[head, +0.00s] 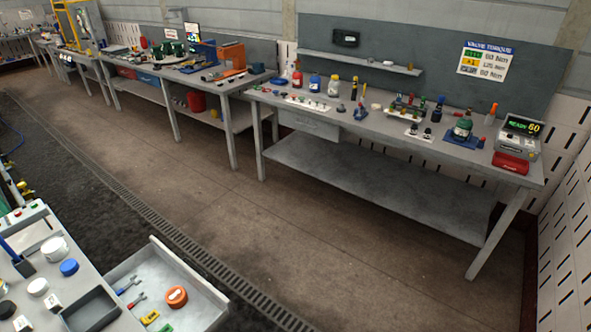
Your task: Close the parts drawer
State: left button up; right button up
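A light grey drawer (190,268) stands pulled out from the near workstation (87,272) at the bottom left. Its near part is cut off by the bottom edge of the picture. Inside lie an orange round object (176,296), a blue-handled tool (129,285), a red tool (137,301) and a yellow tool (150,317). A second drawer (310,123) under the far bench looks shut. Neither of my grippers is in view.
The workstation top holds white and blue caps (69,267) and a grey tray (90,311). A floor grate (180,240) runs past the drawer's far side. Brown floor (225,205) lies clear up to the far bench (400,150), which carries bottles and a readout unit (518,140).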

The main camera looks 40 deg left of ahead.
aim_at(159, 270)
jog(key=i, duration=1.95)
jog(key=u, duration=3.45)
